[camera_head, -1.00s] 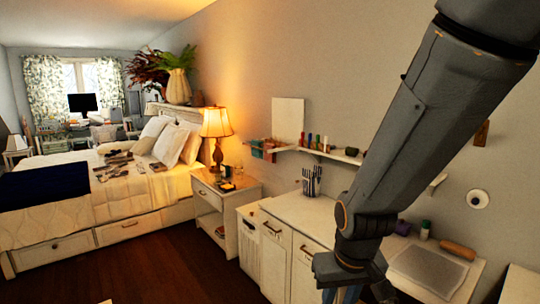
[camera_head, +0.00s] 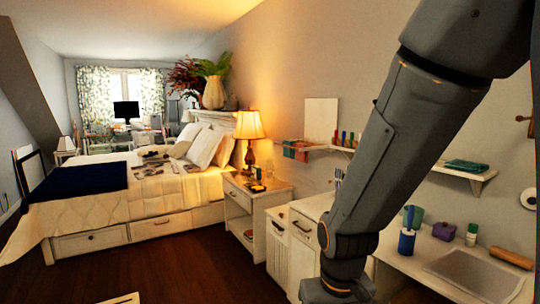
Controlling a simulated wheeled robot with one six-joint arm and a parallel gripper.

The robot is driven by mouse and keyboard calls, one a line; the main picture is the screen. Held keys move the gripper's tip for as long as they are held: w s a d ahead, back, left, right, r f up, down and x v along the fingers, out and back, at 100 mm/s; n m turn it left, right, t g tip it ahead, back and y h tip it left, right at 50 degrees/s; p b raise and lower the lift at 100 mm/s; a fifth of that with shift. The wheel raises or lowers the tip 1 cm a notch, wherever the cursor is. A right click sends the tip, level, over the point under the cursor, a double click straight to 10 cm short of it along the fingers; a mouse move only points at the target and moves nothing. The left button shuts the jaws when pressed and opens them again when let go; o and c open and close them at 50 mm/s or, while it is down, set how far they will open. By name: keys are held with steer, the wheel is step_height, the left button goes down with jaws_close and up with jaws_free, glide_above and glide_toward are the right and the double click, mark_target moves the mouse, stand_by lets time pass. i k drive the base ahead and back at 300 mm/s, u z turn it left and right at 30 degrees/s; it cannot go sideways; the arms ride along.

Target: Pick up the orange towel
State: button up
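Small reddish-orange and teal cloths (camera_head: 295,150) hang under the wall shelf beyond the nightstand, and I cannot tell if one is the towel. Several small items (camera_head: 155,155), too small to name, lie on the bed (camera_head: 175,190). My arm comes down from the upper right across the counter. Its wrist reaches the bottom edge of the view, and the gripper fingers are out of frame.
A nightstand (camera_head: 238,228) with a lit lamp (camera_head: 249,128) stands between bed and cabinets. A folded teal cloth (camera_head: 466,166) lies on a shelf.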

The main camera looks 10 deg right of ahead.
mark_target(303, 156)
steer(key=u, duration=0.45)
steer(key=i, duration=4.85)
steer(key=z, duration=2.1)
